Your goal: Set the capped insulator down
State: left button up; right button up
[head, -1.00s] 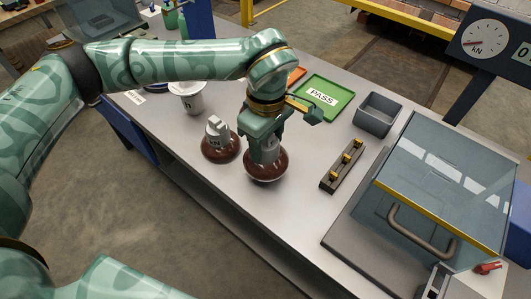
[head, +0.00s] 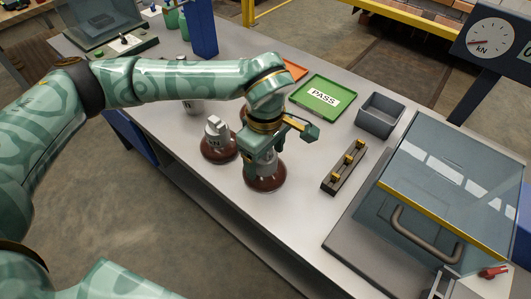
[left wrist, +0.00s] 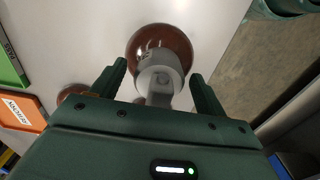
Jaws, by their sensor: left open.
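The capped insulator, a brown disc with a grey metal cap (head: 265,182), stands upright on the grey bench top near its front edge. My left gripper (head: 264,156) is directly above it, pointing down, with its fingers around the cap. In the left wrist view the insulator (left wrist: 160,50) lies between the two open fingers (left wrist: 160,85), with gaps visible on both sides of the cap. A second brown insulator with a grey cap (head: 219,147) stands just to its left. My right gripper is out of view.
A green PASS tray (head: 348,105), a grey bin (head: 380,116) and a dark bar with brass pegs (head: 344,167) are to the right. A clear-lidded test box (head: 445,180) stands farther right. An orange tray (left wrist: 22,112) is partly hidden behind my arm.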

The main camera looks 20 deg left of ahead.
pick_arm(q)
notch_tip(320, 180, up, 11)
jog(key=p, duration=0.3)
jog(key=shift+r, duration=0.6)
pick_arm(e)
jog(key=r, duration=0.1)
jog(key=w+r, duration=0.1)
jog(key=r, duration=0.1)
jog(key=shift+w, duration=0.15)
